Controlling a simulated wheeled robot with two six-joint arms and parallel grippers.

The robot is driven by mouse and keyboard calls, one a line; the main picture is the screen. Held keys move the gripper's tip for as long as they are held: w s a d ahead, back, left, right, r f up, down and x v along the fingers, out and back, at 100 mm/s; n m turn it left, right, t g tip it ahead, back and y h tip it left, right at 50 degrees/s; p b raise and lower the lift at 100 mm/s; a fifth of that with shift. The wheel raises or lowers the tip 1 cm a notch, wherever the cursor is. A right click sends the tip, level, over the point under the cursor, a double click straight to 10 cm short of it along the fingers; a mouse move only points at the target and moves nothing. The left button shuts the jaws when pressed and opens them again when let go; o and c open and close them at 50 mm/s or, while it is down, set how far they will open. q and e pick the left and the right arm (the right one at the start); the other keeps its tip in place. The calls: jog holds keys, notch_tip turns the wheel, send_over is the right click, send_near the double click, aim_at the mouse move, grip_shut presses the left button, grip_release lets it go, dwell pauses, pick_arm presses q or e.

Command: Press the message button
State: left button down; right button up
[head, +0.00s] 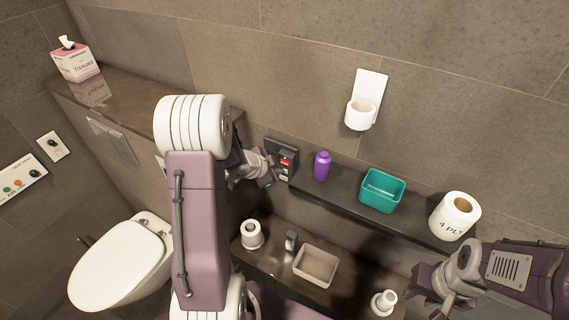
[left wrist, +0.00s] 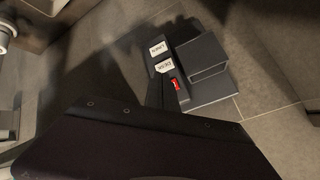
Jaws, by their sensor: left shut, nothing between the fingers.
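A small dark wall panel (head: 283,158) with red and pale markings is on the wall at the left end of the dark shelf. In the left wrist view the panel (left wrist: 205,88) shows two white labelled keys, which seem to read LINEN and DESK, and a red part (left wrist: 175,84) beside them. I cannot tell which is the message button. My left gripper (head: 268,178) is shut and empty, close to the panel's left side. Contact cannot be made out. My right gripper (head: 440,292) is at the lower right, away from the panel; its jaw opening is unclear.
The shelf (head: 335,195) carries a purple bottle (head: 322,165), a teal bin (head: 382,190) and a toilet roll (head: 455,215). A sink (head: 315,265) lies below. A tissue box (head: 76,62) and toilet (head: 118,262) are at left.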

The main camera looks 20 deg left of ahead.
pick_arm(q)
jog(key=shift+w, duration=0.15)
dwell(0.8)
jog(key=shift+w, duration=0.3)
jog(key=shift+w+p, duration=0.35)
jog(key=shift+p, duration=0.15)
dwell(0.3)
dwell(0.4)
jog(key=shift+s, duration=0.8)
jog(key=s, duration=0.2)
jog(key=s+b, duration=0.1)
jog(key=s, duration=0.2)
jog(key=shift+a, duration=0.2)
